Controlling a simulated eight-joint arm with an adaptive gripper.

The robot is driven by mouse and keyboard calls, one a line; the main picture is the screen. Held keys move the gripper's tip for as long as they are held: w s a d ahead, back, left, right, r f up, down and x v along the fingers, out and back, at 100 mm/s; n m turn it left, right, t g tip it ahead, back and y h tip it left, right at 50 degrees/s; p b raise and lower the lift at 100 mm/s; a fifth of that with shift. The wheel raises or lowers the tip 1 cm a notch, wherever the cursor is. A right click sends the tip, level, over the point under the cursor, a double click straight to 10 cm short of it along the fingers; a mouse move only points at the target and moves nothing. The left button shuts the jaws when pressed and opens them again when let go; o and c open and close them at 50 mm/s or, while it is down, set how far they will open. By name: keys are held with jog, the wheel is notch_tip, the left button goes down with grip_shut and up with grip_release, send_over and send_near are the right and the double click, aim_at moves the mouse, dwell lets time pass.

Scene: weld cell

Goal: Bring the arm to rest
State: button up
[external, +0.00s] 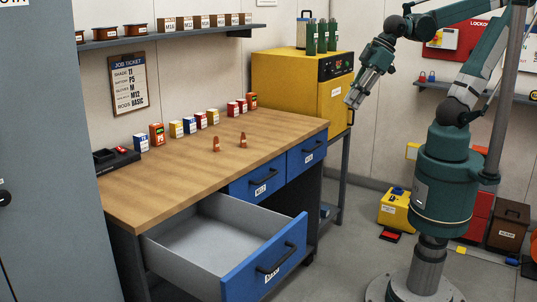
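My arm is raised at the right, bent over at the top, with the forearm reaching left. My gripper (354,98) points down and left in the air, in front of the yellow cabinet (282,85). It appears clear of the bench and seems to hold nothing. Its fingers are too small to tell whether they are open or shut.
The wooden workbench (185,185) has a lower drawer (215,240) pulled open, apparently empty. Two small orange-brown pieces (242,140) stand on the bench top. Several small boxes (188,125) line its back. A shelf (170,38) hangs above. A grey post (507,90) stands beside my arm.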

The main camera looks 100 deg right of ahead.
jog(key=s+d+f+m+t, duration=0.1)
jog(key=s+d+f, duration=0.2)
jog(key=s, duration=0.3)
jog(key=shift+s+d+f, duration=0.15)
jog(key=shift+s+d, duration=0.05)
